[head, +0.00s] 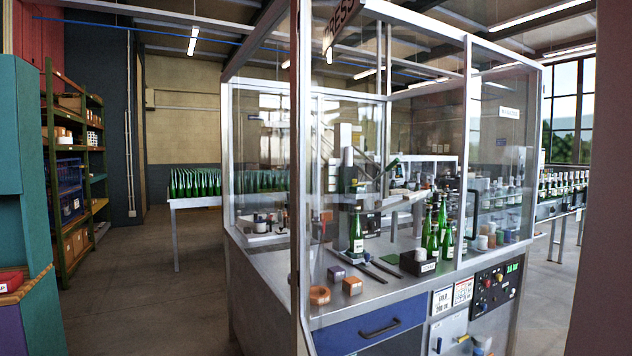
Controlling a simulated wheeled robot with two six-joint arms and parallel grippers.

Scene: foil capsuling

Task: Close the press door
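The press is a glass-walled cabinet with pale metal framing (467,130), standing in the middle of the head view. Clear panels face me, and a black upright handle (472,214) shows at the right part. I cannot tell for sure which panel is the door or how far it stands open. Neither of my grippers is in view.
A brown upright post (295,170) stands in front of the cabinet. A teal unit (30,200) is close at left and a broad dark column (606,200) close at right. A table of green bottles (195,203) stands behind. Floor at left (150,290) is clear.

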